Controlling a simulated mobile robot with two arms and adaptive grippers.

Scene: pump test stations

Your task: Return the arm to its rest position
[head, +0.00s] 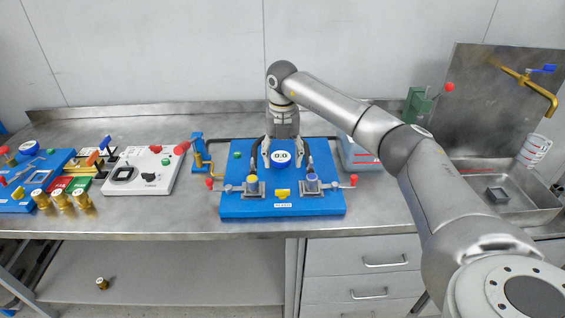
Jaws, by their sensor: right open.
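My right arm comes in from the lower right, reaches over the bench and bends down at its far end. My right gripper (283,152) points down over the back part of the blue pump test station (240,209). Its two fingers are apart, one on each side of the round gauge (281,157) reading 0.0. Nothing shows held between them. Whether the fingers touch the gauge or the hoses beside it, I cannot tell. My left gripper is not in view.
A white control box (152,185) and brass fittings (61,200) stand on the left of the steel bench (140,222). A blue-grey container (361,158) is partly behind my arm. A sink (535,205) with a brass tap (540,95) is at right. A green device (417,105) stands behind.

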